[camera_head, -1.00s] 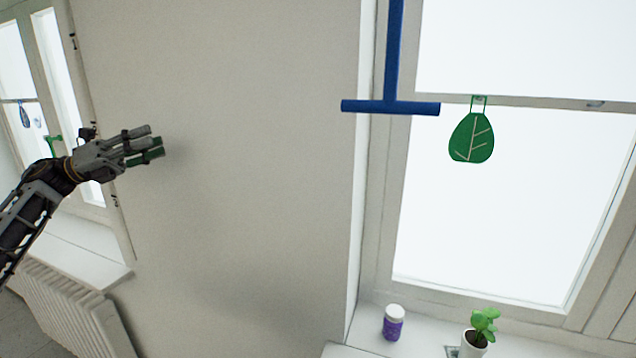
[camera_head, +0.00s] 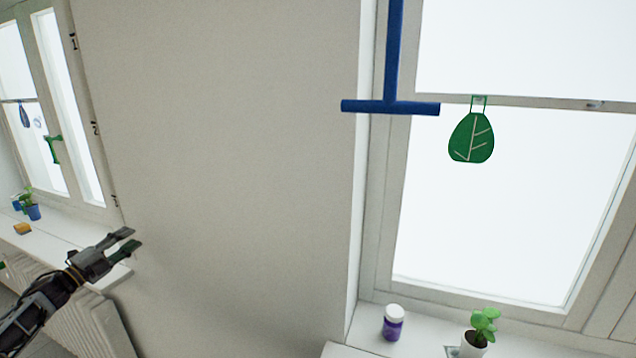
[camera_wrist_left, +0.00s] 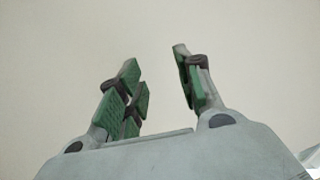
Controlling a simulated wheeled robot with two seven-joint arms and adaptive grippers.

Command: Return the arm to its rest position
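My left gripper (camera_head: 131,242) is at the lower left of the head view, in front of the wall and the end of the left window sill. Its fingers point right and slightly up. In the left wrist view its green-padded fingers (camera_wrist_left: 160,92) stand apart with only bare wall between them, so it is open and empty. My right gripper is not in view.
A green leaf ornament (camera_head: 471,138) hangs at the right window beside a blue T-shaped bar (camera_head: 391,106). A purple jar (camera_head: 393,324) and a potted plant (camera_head: 476,343) stand on the right sill. A radiator (camera_head: 92,322) is below the left sill (camera_head: 62,243). The wall between the windows is bare.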

